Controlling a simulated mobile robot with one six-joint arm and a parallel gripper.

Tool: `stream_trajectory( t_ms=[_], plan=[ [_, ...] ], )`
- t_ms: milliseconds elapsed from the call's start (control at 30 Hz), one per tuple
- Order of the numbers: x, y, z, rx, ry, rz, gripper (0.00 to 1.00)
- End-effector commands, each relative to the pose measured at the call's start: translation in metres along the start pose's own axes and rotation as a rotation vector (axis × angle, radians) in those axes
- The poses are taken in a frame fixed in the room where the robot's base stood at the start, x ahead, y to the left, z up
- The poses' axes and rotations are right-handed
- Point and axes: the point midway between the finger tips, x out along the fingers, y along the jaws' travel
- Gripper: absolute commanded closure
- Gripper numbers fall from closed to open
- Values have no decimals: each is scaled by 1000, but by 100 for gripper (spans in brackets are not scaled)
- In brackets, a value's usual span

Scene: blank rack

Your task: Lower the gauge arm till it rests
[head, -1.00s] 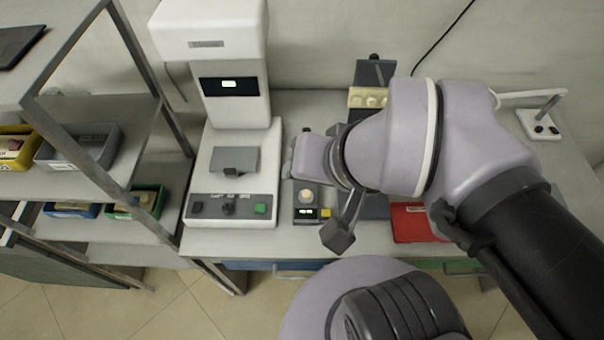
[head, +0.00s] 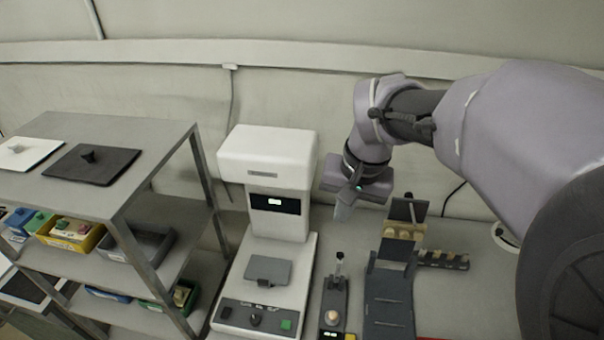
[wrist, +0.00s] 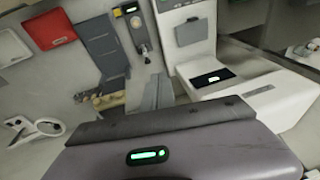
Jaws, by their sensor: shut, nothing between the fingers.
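The gauge (head: 334,300) is a small dark block on the bench, with a round tan blank (head: 331,316) near its front and a lit display. Its gauge arm (head: 339,266), with a dark knob on top, stands up at the back of the block, apart from the blank. The gauge also shows in the wrist view (wrist: 138,33). My gripper (head: 343,212) is shut and empty, in the air above and behind the gauge arm, not touching it. In the wrist view its fingers (wrist: 158,92) point towards the bench beyond the knob end.
A white machine (head: 266,270) with a grey plate stands left of the gauge. A dark fixture (head: 388,300) with a tan block (head: 403,231) stands close on the right. A metal rack (head: 150,205) with bins is at the left. The space above the gauge is clear.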

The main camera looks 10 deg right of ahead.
Motion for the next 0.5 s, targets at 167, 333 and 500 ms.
stream_trajectory(
  t_ms=[167, 333, 500],
  plan=[
    [56, 8, -86, -14, -161, 102, 100],
    [104, 21, -110, -23, -228, 145, 100],
    [127, 25, -107, -24, -238, 150, 100]
  ],
)
